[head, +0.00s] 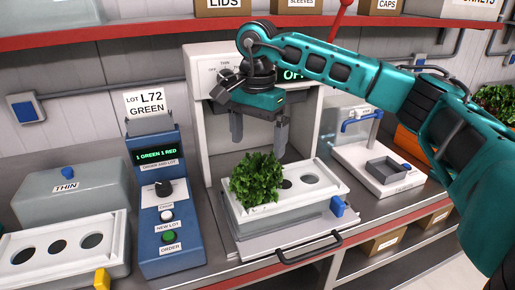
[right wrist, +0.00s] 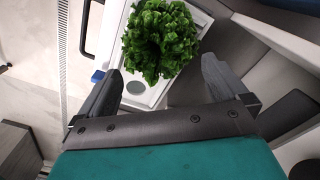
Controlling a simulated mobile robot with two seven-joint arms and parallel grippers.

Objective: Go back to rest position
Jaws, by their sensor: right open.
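My right gripper (head: 261,134) hangs above the white tray in the head view, fingers pointing down, open and empty. Its two dark fingers also show in the right wrist view (right wrist: 160,85), spread apart with nothing between them touching. A green lettuce head (head: 257,178) sits in the left part of the white tray (head: 312,207), below the fingers and apart from them. The lettuce also shows in the right wrist view (right wrist: 160,38). My left gripper is not in view.
The tray stands on a sliding shelf with a black handle (head: 309,248), inside a white machine housing (head: 202,110). A blue control box (head: 168,205) stands left. Another holed tray (head: 62,247) and a grey THIN bin (head: 75,200) are farther left. A scale (head: 378,165) stands right.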

